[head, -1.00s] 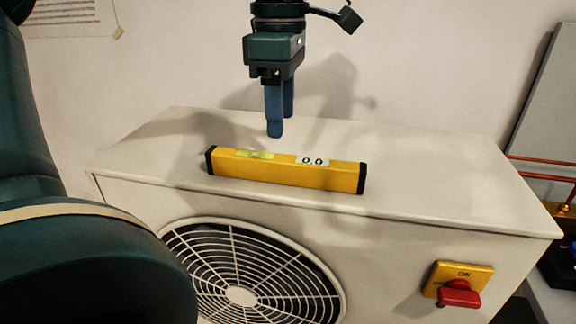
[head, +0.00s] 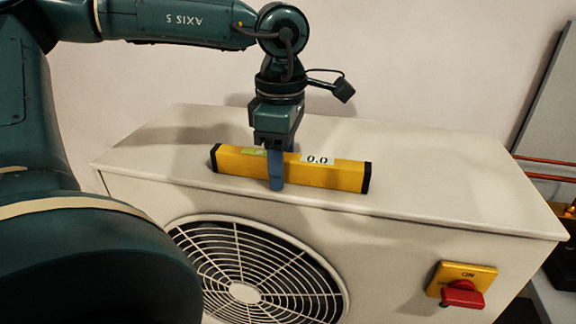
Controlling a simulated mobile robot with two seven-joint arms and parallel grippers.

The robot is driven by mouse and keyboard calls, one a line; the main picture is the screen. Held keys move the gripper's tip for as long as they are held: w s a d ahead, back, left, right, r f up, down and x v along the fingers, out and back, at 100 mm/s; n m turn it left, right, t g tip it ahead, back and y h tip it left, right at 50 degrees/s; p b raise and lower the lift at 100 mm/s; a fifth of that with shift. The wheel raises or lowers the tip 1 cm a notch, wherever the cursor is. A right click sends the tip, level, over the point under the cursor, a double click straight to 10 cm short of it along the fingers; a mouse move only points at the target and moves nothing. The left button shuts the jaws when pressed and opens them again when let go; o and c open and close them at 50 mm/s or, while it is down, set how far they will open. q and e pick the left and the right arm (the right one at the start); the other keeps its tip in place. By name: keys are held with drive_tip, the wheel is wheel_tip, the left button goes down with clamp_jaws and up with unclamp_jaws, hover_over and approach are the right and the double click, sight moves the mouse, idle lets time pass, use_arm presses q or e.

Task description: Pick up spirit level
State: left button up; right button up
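The spirit level (head: 330,175) is a long yellow bar with black end caps, a green vial window and a display reading 0.0. It lies flat on top of the white fan unit, near its front edge. My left gripper (head: 278,172) points straight down over the level, left of the display. One blue finger is in front of the level's front face; the other is hidden behind the bar. I cannot tell whether the fingers press on it. My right gripper is not in view.
The white unit's top (head: 450,190) is clear to the right of the level. A round fan grille (head: 242,292) and a yellow switch with a red knob (head: 462,293) are on its front. Copper pipes (head: 545,166) and a grey panel are at the right.

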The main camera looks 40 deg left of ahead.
use_arm(q)
clamp_jaws()
idle(0.3)
